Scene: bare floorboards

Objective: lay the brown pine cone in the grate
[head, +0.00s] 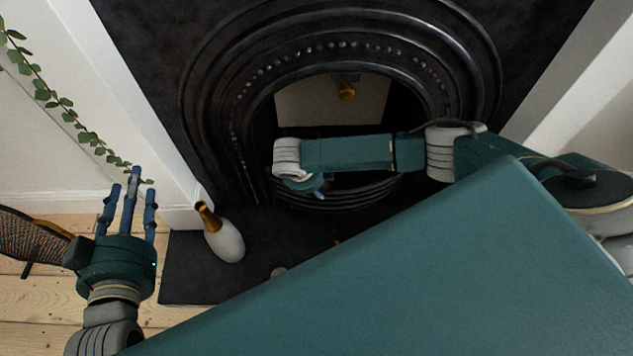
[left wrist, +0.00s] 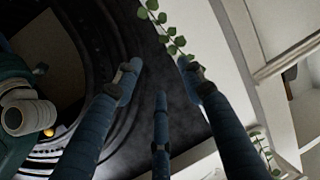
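The black grate (head: 352,200) sits low in the arched fireplace opening, partly covered by my right arm. I cannot make out a brown pine cone in either view. A small orange-brown bit (head: 337,241) shows past the edge of my body, too little to identify. My left gripper (head: 131,195) is at the left, beside the hearth, with its blue fingers spread. In the left wrist view its fingers (left wrist: 160,82) stand apart with nothing between them. My right gripper (head: 318,187) is in front of the grate, mostly hidden behind its wrist, so its fingers are unclear.
A white bottle-shaped vase with a brown neck (head: 224,238) stands on the dark hearth (head: 190,270). A brown woven item (head: 30,242) is left of my left gripper. A green vine (head: 68,112) hangs at the left.

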